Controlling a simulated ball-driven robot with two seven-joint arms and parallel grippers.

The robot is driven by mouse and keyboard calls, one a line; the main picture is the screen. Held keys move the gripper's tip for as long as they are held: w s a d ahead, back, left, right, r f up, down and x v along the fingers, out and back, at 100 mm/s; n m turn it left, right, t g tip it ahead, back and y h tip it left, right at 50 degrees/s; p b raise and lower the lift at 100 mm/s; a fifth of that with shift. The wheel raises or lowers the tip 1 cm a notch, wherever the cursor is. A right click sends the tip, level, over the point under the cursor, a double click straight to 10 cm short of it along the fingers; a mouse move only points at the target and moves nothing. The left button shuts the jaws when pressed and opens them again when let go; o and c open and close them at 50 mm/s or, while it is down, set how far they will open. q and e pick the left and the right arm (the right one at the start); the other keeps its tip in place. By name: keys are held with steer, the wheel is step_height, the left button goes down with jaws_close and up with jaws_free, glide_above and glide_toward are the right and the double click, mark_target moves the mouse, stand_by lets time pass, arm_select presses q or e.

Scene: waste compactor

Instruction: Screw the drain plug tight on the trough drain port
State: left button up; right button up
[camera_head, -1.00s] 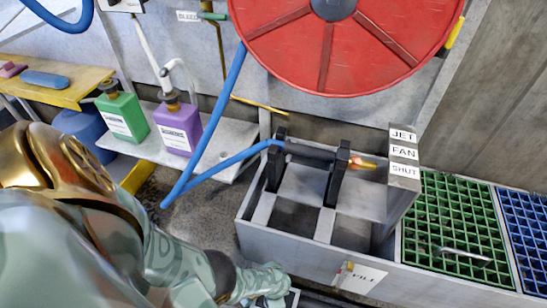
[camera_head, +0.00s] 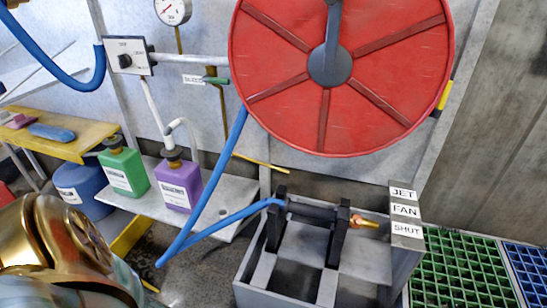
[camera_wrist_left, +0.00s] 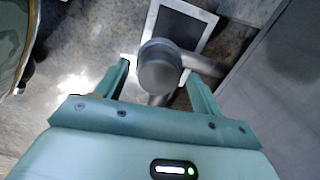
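In the left wrist view, my left gripper (camera_wrist_left: 160,80) has its two fingers spread. A round grey metal end (camera_wrist_left: 160,68), which looks like the drain plug or the port's cap, lies between and just beyond them. I see a narrow gap on each side and cannot tell any contact. A grey pipe (camera_wrist_left: 203,65) runs from it to the right, and another stub shows below it. Whether plug and port are separate parts is unclear. In the head view the grey trough (camera_head: 284,291) stands at bottom centre; its drain is not visible there. My right gripper is in neither view.
A red hose reel (camera_head: 285,50) hangs above the trough, with its blue hose (camera_head: 217,165) looping down. Green (camera_head: 122,168) and purple (camera_head: 178,185) bottles stand on a shelf at left. Green grating (camera_head: 460,270) lies right. A light-framed dark panel (camera_wrist_left: 183,30) lies beyond the pipe.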

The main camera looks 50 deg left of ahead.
arm_select(q)
steer(key=shift+c, duration=0.5)
steer(key=n, duration=0.4)
steer(key=shift+n, duration=0.3)
steer(key=n, duration=0.5)
steer(key=shift+s+n, duration=0.1)
steer(key=shift+n, duration=0.3)
steer(key=n, duration=1)
steer(key=c, duration=1.1)
steer(key=m, duration=0.4)
steer(key=shift+m, duration=0.4)
steer(key=m, duration=0.5)
